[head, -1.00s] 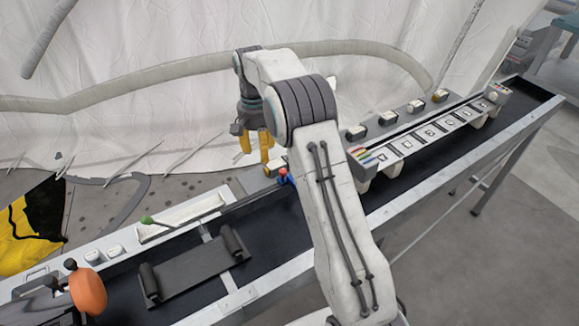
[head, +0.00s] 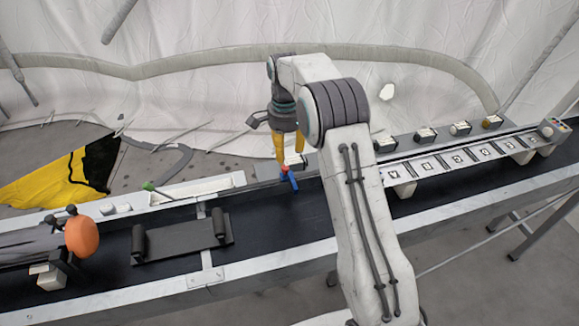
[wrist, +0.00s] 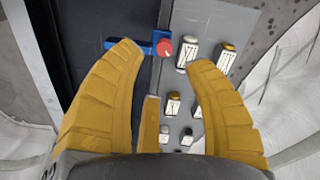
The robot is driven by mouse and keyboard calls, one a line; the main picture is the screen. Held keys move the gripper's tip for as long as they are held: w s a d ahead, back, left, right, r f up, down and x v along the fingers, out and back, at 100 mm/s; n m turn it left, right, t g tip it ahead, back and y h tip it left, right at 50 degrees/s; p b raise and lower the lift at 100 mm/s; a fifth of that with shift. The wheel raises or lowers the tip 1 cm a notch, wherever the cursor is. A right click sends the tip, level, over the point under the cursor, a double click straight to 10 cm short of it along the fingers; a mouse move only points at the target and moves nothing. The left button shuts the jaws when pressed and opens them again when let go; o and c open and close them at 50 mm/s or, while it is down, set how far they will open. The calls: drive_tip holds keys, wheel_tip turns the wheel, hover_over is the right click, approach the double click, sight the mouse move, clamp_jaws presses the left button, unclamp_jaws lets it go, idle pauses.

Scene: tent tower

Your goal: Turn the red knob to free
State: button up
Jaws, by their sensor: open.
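The red knob (wrist: 164,49) shows in the wrist view beyond the fingertips, between their lines. It sits by a blue bar (wrist: 116,45) at the edge of the dark belt. In the head view the small red knob (head: 285,170) and blue part (head: 293,182) are just below my fingertips. My gripper (head: 291,161) points down with its yellow fingers spread and empty. In the wrist view my gripper (wrist: 164,57) frames the knob; a third finger shows lower in the middle. I cannot tell whether any finger touches the knob. No free marking is readable.
Several small white-labelled blocks (wrist: 188,52) stand on the grey panel beside the knob. A black conveyor (head: 270,220) runs across the front. A green-tipped lever (head: 148,186) and an orange disc (head: 82,237) lie left. A labelled rail (head: 470,160) stands right.

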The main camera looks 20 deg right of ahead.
sight(285, 167)
drive_tip(key=shift+w+a+m, duration=0.1)
drive_tip(key=shift+w+m, duration=0.1)
drive_tip(key=shift+m, duration=0.7)
drive_tip(key=shift+f+m, duration=0.2)
drive_tip(key=shift+m, duration=0.1)
drive_tip(key=shift+f+p, duration=0.55)
drive_tip(key=shift+f, duration=2.95)
clamp_jaws()
